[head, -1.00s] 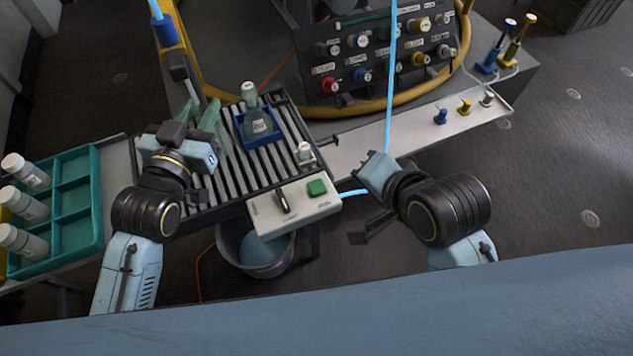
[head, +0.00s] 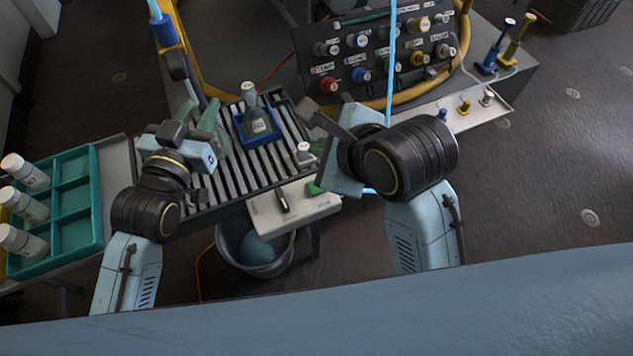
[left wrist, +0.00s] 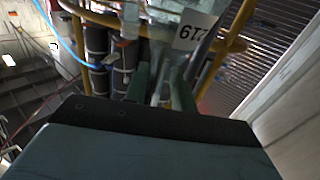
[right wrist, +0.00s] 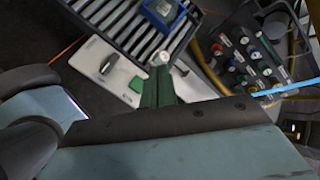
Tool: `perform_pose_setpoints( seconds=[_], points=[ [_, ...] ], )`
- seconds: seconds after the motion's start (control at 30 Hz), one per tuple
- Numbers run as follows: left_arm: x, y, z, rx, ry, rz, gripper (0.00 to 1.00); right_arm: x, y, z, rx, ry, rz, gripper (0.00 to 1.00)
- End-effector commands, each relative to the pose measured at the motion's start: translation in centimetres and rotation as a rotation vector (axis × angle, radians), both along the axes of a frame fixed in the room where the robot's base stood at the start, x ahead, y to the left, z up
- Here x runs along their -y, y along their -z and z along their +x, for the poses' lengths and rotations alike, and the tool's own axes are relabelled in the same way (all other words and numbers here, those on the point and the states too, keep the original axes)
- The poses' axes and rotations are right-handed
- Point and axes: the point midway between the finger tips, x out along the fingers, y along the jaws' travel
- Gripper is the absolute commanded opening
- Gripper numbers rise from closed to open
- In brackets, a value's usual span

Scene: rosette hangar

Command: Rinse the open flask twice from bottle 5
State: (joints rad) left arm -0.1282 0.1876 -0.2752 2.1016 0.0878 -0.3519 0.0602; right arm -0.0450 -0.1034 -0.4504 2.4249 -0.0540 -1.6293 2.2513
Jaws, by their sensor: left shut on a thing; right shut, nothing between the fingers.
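My left gripper (head: 205,125) is over the left side of the slatted rack, shut on a clear glass flask. In the left wrist view the flask (left wrist: 170,45) shows a tilted label (left wrist: 195,32); whether its mouth is open is not visible. A second flask (head: 258,122), grey-stoppered and labelled 250, stands in a blue holder (head: 240,135) on the rack. My right gripper (head: 318,150) is shut and empty, its green fingertips (right wrist: 160,72) close to a small white-capped piece (right wrist: 160,58); contact cannot be told.
The teal tray (head: 98,200) has empty compartments. A panel with a green button (head: 315,187) and a switch edges the slatted rack (head: 225,180). A grey bucket (head: 228,243) stands below. A board of coloured knobs (head: 330,65) is behind, with yellow hose around it.

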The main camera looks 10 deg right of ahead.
Motion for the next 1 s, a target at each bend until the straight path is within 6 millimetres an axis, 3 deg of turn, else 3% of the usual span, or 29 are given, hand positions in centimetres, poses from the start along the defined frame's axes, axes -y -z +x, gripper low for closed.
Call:
perform_pose_setpoints(
  seconds=[0.37,0.7,1.0],
  points=[
    [0.0,0.0,0.0,0.001,0.0,0.0,0.0,0.0,1.1,0.0,-0.001,-0.002,-0.003,0.0],
    [0.0,0.0,0.0,0.001,0.0,0.0,0.0,0.1,5.8,-0.1,-0.002,-0.004,-0.007,0.0],
    [0.0,0.0,0.0,0.001,0.0,0.0,0.0,0.0,8.5,0.0,-0.001,-0.001,-0.001,0.0]
  ],
)
